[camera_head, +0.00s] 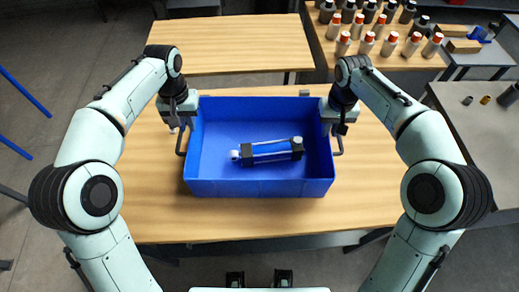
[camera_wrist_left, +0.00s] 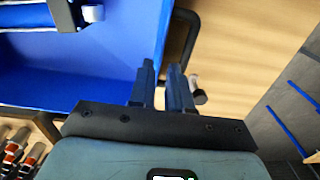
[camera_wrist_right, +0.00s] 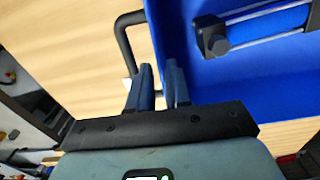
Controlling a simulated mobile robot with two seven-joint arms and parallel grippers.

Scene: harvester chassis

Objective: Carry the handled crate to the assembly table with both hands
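The blue handled crate (camera_head: 260,189) sits level on a wooden table in the head view, with a dark cylinder-like part (camera_head: 270,151) lying inside. A dark handle stands out from each side, the left one (camera_head: 181,145) and the right one (camera_head: 338,144). My left gripper (camera_wrist_left: 162,82) is at the left handle, beside the crate wall. Its fingers stand slightly apart and overlap the handle. My right gripper (camera_wrist_right: 158,82) is at the right handle in the same way. The fingers hide part of each handle, so whether they clasp it is unclear.
Another wooden table (camera_head: 235,45) stands behind, across a narrow gap. A table with several bottles (camera_head: 360,35) is at the back right, and a grey table (camera_head: 480,140) is at the right. Floor shows at the left.

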